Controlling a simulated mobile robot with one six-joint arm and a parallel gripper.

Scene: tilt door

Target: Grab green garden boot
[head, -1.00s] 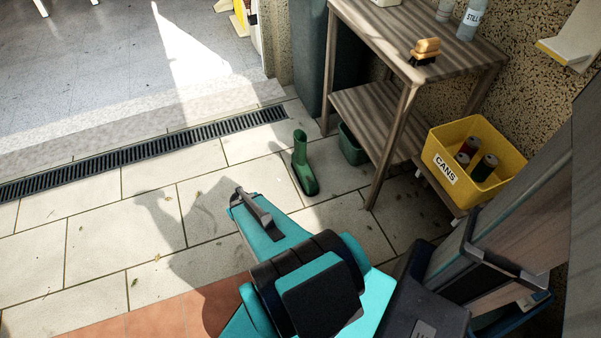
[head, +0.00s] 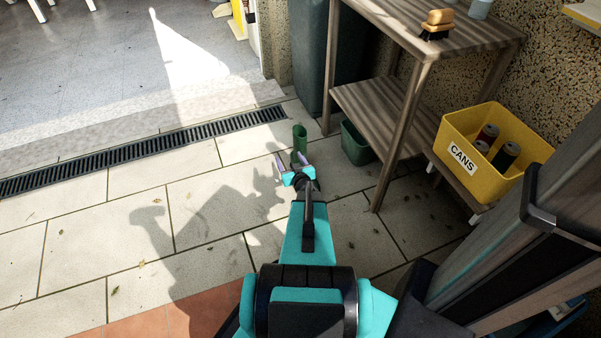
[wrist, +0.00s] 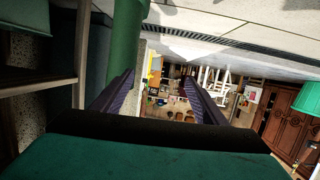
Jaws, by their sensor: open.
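The green garden boot (head: 300,137) stands upright on the pale floor tiles, left of the wooden shelf table. In the head view only its upper shaft shows; my gripper hides the foot. My gripper (head: 291,163) is open, with its two purple fingers reaching toward the boot from the near side. In the wrist view, which looks upside down, the boot (wrist: 128,42) is a green column at the top left, beside and beyond the left finger tip. The space between the fingers (wrist: 159,78) looks empty. I cannot tell whether a finger touches the boot.
A yellow CANS crate (head: 485,160) is farther right. A drain grate (head: 150,148) crosses the floor behind. Tiles to the left are clear.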

